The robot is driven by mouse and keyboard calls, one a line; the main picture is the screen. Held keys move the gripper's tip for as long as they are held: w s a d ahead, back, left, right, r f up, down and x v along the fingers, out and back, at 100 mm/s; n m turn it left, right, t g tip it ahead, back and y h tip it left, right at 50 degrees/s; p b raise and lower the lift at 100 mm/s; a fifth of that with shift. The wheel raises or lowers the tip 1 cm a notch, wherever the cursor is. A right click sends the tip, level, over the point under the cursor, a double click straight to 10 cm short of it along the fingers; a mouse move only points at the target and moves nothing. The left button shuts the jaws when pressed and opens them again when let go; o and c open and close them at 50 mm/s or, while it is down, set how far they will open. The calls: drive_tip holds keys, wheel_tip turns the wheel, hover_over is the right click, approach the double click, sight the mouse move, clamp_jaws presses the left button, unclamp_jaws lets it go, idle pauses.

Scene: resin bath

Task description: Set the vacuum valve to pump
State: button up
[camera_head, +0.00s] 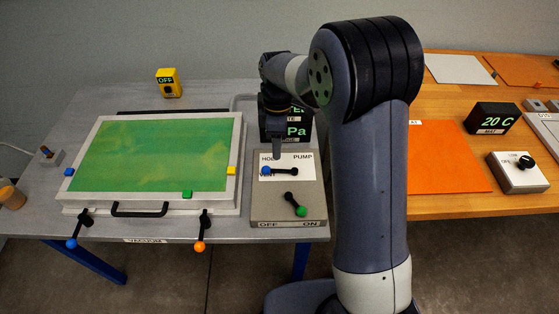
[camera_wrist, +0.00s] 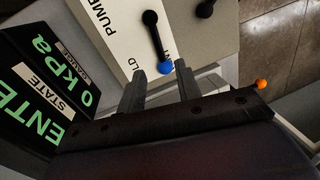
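The vacuum valve is a black lever (camera_head: 280,171) with a blue ball end on a grey control box (camera_head: 256,209). In the head view it points left, with the ball beside the VENT label; HOLD is above and PUMP is at upper right. In the wrist view the blue ball (camera_wrist: 165,67) is right by the fingertips of my gripper (camera_wrist: 158,72). The two fingers are apart, with the ball between or just beyond their tips; I cannot tell which. In the head view my gripper (camera_head: 278,152) is above the box, partly hidden by my wrist.
A green-knobbed OFF/ON lever (camera_head: 302,211) is on the same box, below the valve. A black display (camera_wrist: 62,85) reading 0 kPa stands close behind the box. A framed green panel (camera_head: 150,155) lies left, with an orange-ended clamp (camera_head: 199,246) near the box.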

sight(277, 169)
drive_tip(key=f, duration=0.3)
drive_tip(key=s+f, duration=0.1)
drive_tip(key=f, duration=0.2)
drive_tip(key=shift+s+f, duration=0.15)
drive_tip(key=shift+f, duration=0.1)
clamp_jaws()
idle(0.3)
